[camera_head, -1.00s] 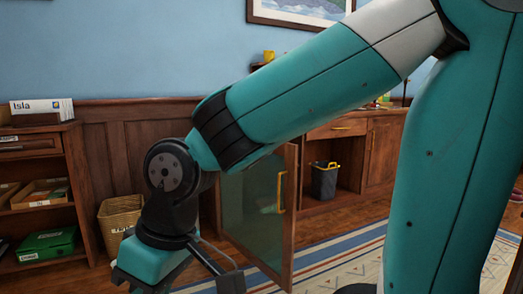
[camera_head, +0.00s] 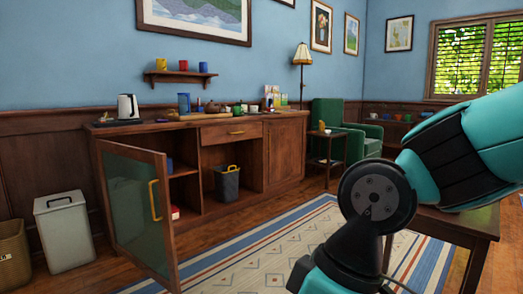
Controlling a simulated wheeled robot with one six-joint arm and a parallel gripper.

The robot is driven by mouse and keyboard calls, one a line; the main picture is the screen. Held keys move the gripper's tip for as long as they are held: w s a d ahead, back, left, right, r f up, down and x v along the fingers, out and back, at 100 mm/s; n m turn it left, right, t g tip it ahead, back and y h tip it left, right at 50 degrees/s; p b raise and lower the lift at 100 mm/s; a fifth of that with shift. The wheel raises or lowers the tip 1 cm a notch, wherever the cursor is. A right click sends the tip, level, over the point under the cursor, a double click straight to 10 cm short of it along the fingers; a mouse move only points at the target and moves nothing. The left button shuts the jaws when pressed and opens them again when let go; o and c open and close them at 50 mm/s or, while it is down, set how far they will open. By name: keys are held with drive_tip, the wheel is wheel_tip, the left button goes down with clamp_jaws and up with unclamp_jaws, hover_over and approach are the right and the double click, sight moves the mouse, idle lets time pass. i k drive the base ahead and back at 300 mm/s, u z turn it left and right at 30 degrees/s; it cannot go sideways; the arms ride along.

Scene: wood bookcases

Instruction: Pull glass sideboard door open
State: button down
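The glass sideboard door (camera_head: 135,205) stands open on the left of the wooden sideboard (camera_head: 285,152), swung out into the room. It has a wood frame, a dark greenish pane and a yellow handle (camera_head: 155,200) near its free edge. The compartment behind it shows shelves with a few small items. My arm is at the lower right, well apart from the door. My gripper is out of view, below the picture's lower edge.
A white bin (camera_head: 65,232) and a wicker basket (camera_head: 14,255) stand left of the door. A dark bin (camera_head: 228,183) sits in the sideboard's open bay. A patterned rug (camera_head: 270,250) covers clear floor in front. A dark table (camera_head: 455,228) stands at the right, behind my arm.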

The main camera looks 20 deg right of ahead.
sight(135, 233)
drive_tip(key=z, duration=0.75)
drive_tip(key=i, duration=1.15)
drive_tip(key=u, duration=0.8)
drive_tip(key=i, duration=0.6)
drive_tip(key=u, duration=0.7)
